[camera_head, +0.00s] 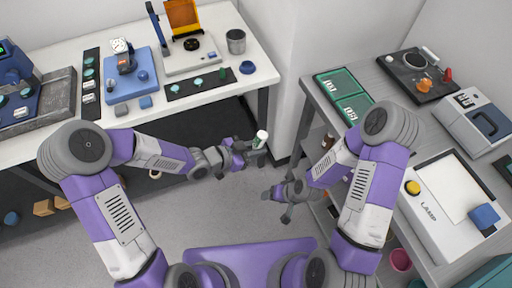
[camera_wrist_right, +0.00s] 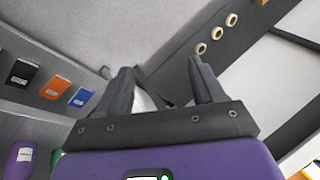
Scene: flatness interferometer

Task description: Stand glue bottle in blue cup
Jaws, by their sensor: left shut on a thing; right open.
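A small white and green bottle (camera_head: 261,137), which looks like the glue bottle, is in my left gripper (camera_head: 252,148). The gripper is shut on it and holds it over the gap between the two tables. Its lower part is partly hidden by the fingers. My right gripper (camera_head: 277,201) is low over the floor gap; it is open and empty in the right wrist view (camera_wrist_right: 165,85). A small round blue thing (camera_head: 11,218) sits low at the left, too small to identify.
The white table (camera_head: 215,105) at the left carries instruments, a black mat and a grey metal cup (camera_head: 236,41). The grey table (camera_head: 405,125) at the right carries green mats (camera_head: 345,94), devices and a lamp panel (camera_head: 450,195). A pink cup (camera_head: 400,260) is at lower right.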

